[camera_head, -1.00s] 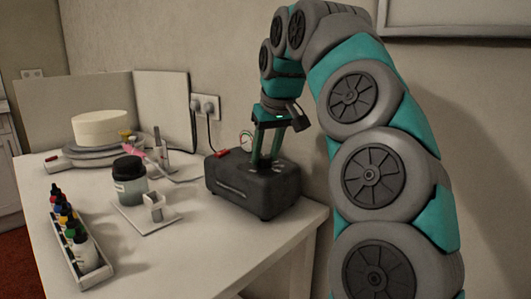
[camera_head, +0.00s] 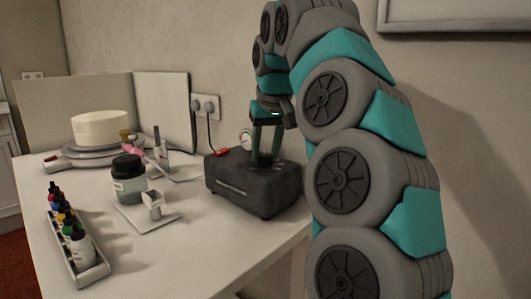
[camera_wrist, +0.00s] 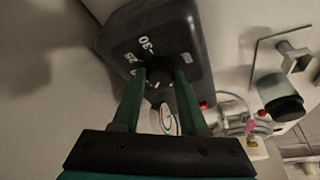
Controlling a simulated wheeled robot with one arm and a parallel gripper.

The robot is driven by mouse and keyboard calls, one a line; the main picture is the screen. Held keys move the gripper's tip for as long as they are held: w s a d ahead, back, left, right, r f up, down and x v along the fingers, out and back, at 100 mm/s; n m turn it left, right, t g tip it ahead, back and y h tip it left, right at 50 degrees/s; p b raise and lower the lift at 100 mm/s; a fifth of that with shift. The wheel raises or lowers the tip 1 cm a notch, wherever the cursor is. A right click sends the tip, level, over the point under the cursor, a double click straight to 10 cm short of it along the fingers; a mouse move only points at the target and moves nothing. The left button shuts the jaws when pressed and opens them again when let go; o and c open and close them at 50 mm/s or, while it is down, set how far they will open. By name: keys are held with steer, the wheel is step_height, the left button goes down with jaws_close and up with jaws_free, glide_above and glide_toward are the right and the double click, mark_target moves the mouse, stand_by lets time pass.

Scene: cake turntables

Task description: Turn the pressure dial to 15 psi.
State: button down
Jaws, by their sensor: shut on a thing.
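The dark compressor box (camera_head: 250,185) stands at the right end of the table, and its top shows in the wrist view (camera_wrist: 185,30). The black pressure dial (camera_wrist: 158,82) is on its top, with white marks including 30 and 25 beside it. My gripper (camera_head: 265,160) points down at the dial; in the wrist view my gripper (camera_wrist: 160,80) has a finger on either side of the dial and is shut on it. The dial's pointer and exact setting cannot be read.
A red switch (camera_head: 222,150) is on the box's left. An airbrush stand (camera_head: 155,205), a dark-lidded jar (camera_head: 130,180), a bottle rack (camera_head: 75,245) and a cake (camera_head: 100,128) on a turntable stand to the left. The wall is close behind.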

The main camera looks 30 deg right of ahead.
steer(key=shift+c, duration=2.2)
jaws_free()
steer(key=shift+r, duration=0.1)
